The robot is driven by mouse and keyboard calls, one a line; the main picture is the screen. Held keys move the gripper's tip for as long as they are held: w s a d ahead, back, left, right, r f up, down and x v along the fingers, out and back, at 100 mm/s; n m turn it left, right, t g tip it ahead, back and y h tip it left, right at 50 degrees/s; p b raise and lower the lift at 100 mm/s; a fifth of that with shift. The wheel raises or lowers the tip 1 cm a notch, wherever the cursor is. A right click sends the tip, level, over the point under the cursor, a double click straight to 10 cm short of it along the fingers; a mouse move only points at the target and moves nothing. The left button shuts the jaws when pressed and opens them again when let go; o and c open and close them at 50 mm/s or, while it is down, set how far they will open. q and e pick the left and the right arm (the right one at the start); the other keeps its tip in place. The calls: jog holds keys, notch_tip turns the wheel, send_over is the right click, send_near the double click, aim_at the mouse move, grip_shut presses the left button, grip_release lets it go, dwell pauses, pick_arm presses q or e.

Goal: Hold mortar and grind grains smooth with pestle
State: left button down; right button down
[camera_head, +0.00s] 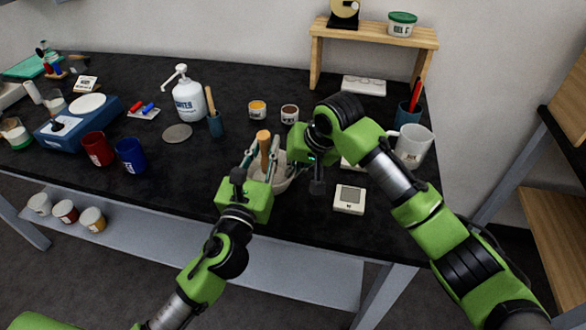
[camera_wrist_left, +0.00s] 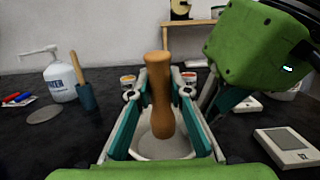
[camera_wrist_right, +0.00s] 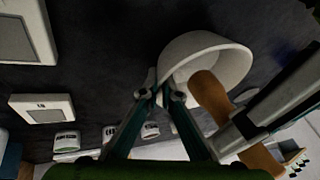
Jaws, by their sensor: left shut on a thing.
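The white mortar (camera_head: 284,184) stands on the black bench, partly hidden by my grippers. The wooden pestle (camera_head: 264,141) stands nearly upright in it, also seen in the left wrist view (camera_wrist_left: 160,95). My left gripper (camera_head: 262,158) is shut on the pestle, its fingers on either side. My right gripper (camera_wrist_right: 161,97) is at the mortar's side wall, with its fingertips close together by the rim. Whether they clamp the wall is unclear. The mortar (camera_wrist_right: 205,60) also shows in the right wrist view. I cannot see any grains inside.
A small white device (camera_head: 349,199) lies right of the mortar. Two small jars (camera_head: 257,110) stand behind it. A pump bottle (camera_head: 188,99), red cup (camera_head: 97,149) and blue cup (camera_head: 130,155) stand left.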

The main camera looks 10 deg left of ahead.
aim_at(265, 132)
jog(key=c, duration=2.2)
grip_release()
